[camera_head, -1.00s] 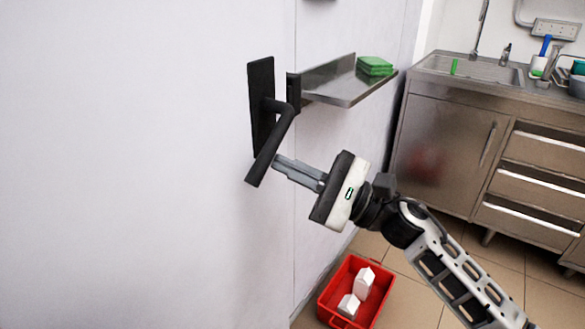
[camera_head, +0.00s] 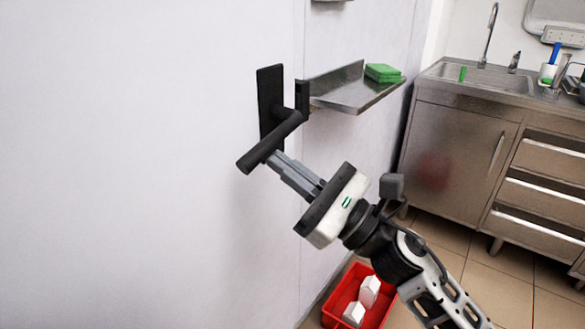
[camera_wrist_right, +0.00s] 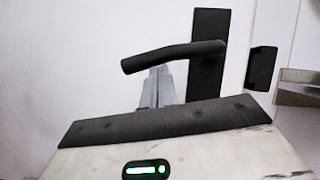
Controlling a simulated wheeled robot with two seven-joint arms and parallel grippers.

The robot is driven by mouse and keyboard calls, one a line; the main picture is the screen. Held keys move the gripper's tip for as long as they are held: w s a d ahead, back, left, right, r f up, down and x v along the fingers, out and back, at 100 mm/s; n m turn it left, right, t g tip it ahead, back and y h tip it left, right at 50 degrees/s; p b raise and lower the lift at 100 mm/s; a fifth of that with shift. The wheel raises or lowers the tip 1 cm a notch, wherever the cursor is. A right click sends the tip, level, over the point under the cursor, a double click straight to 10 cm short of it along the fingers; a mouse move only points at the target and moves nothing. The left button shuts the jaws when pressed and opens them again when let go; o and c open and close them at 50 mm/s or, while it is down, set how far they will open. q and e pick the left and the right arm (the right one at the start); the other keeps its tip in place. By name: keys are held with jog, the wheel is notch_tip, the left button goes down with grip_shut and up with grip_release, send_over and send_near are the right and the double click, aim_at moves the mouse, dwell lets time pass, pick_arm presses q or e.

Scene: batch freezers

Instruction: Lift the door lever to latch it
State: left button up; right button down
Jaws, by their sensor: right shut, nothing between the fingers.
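The black door lever (camera_head: 262,150) sits on a black backplate (camera_head: 270,90) on the white door, and slopes down to the left in the head view. In the right wrist view the lever (camera_wrist_right: 170,56) is nearly level, dipping slightly to the left. My right gripper (camera_head: 276,160) is shut with nothing in it, its fingertips just below the lever. The fingers (camera_wrist_right: 157,85) reach up to the lever's underside in the wrist view; contact seems likely but the tips are partly hidden by it. My left gripper is not in view.
A steel shelf (camera_head: 345,92) with green sponges (camera_head: 383,73) juts from the wall right of the lever. A red crate (camera_head: 335,308) with white cartons stands on the floor below my arm. A steel sink cabinet (camera_head: 455,150) stands at the right.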

jog(key=m, duration=0.1)
jog(key=r+m+t+p, duration=0.1)
jog(key=m+t+h, duration=0.1)
jog(key=m, duration=0.1)
jog(key=shift+s+a+r, duration=0.3)
jog(key=shift+s+r, duration=0.05)
pick_arm(q)
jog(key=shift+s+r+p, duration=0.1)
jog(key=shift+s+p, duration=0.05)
jog(key=shift+p, duration=0.15)
pick_arm(e)
jog(key=shift+t, duration=0.3)
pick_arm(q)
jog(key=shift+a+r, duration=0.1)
